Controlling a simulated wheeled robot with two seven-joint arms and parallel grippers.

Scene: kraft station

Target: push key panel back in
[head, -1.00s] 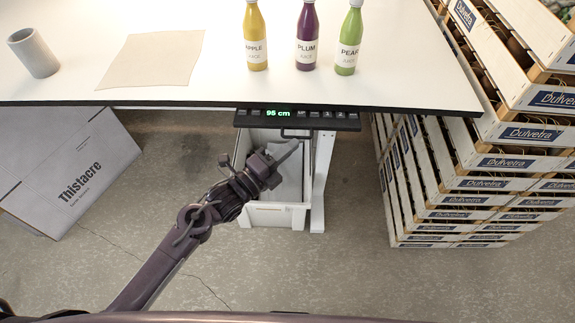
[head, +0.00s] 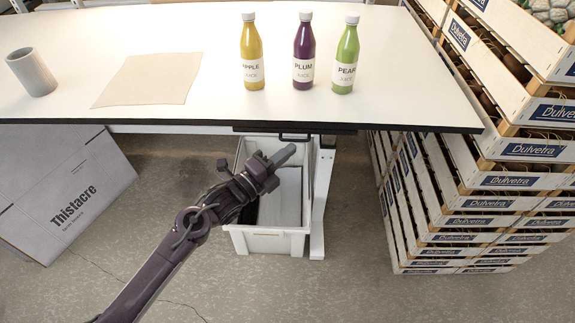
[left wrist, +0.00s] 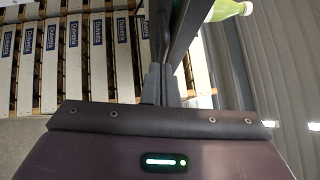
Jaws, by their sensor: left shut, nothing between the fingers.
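The key panel (head: 295,130) shows in the head view only as a thin dark strip beneath the table's front edge. Its display and keys are not visible. My left gripper (head: 285,154) is shut and empty, pointing up and right. Its fingertips appear a little below the panel in the picture, apart from it. In the left wrist view the closed fingers (left wrist: 160,84) show beside the dark table edge (left wrist: 187,30); the panel cannot be made out clearly there. My right gripper is not in view.
The white table (head: 380,104) carries several things: apple (head: 251,60), plum (head: 303,60) and pear (head: 345,62) bottles, a grey cup (head: 32,72) and a beige sheet (head: 150,80). A white bin (head: 268,242) stands below, beside a table leg (head: 320,200). Crates (head: 480,180) stand right, a carton (head: 70,190) left.

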